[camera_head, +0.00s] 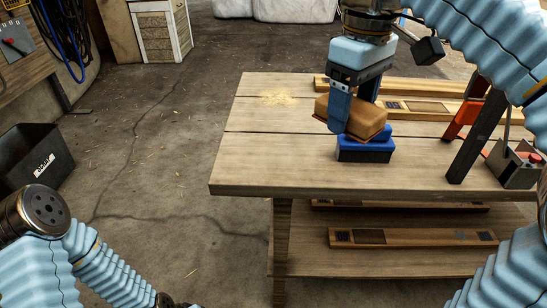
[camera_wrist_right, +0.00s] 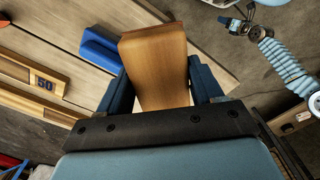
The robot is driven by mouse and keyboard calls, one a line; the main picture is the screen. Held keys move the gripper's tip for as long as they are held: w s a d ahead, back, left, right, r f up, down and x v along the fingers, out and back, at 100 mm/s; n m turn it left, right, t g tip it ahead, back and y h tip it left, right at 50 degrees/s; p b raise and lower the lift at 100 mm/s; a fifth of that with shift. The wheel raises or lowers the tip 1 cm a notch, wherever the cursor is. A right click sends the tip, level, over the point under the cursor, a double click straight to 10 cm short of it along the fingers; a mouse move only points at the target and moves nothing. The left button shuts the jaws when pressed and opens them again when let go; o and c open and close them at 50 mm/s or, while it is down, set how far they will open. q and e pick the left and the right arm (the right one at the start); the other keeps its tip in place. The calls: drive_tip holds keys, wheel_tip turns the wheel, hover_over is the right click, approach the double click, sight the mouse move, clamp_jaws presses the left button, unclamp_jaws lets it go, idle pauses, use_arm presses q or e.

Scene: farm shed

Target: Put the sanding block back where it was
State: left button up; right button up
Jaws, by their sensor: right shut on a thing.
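My right gripper (camera_head: 353,118) is shut on a tan-brown block, which looks like the sanding block (camera_head: 362,122). It holds the block above the workbench (camera_head: 250,165), tilted in the head view. The block also shows between the fingers in the right wrist view (camera_wrist_right: 156,62). A blue block with a dark base (camera_head: 365,150) stands on the bench just below it; I cannot tell whether the two touch. The blue block is partly visible in the right wrist view (camera_wrist_right: 100,48). My left gripper (camera_wrist_right: 232,22) shows small at the top right there; its jaws are unclear.
An orange-and-black tool (camera_head: 466,115) and a grey box (camera_head: 514,165) occupy the right. Sawdust (camera_head: 279,98) lies at back left. The bench's front left is clear.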

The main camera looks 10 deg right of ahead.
drive_tip(key=w+a+f, duration=0.3)
drive_tip(key=w+a, duration=0.2)
drive_tip(key=w, duration=0.1)
drive_tip(key=b, duration=0.1)
hover_over(280, 155)
drive_tip(key=f, duration=0.5)
drive_tip(key=shift+s+d, duration=0.35)
drive_tip(key=shift+w+a+f, duration=0.1)
drive_tip(key=shift+f, duration=0.15)
drive_tip(key=shift+w+a+f+b, duration=0.15)
drive_tip(key=shift+f+b, duration=0.15)
drive_tip(key=shift+f, duration=0.65)
drive_tip(key=shift+w+a+f+b, duration=0.1)
drive_tip(key=shift+f+b, duration=0.15)
drive_tip(key=shift+f, duration=0.7)
drive_tip(key=shift+f, duration=0.1)
drive_tip(key=o, duration=1)
wheel_tip(280, 155, up, 12)
drive_tip(key=p, duration=0.4)
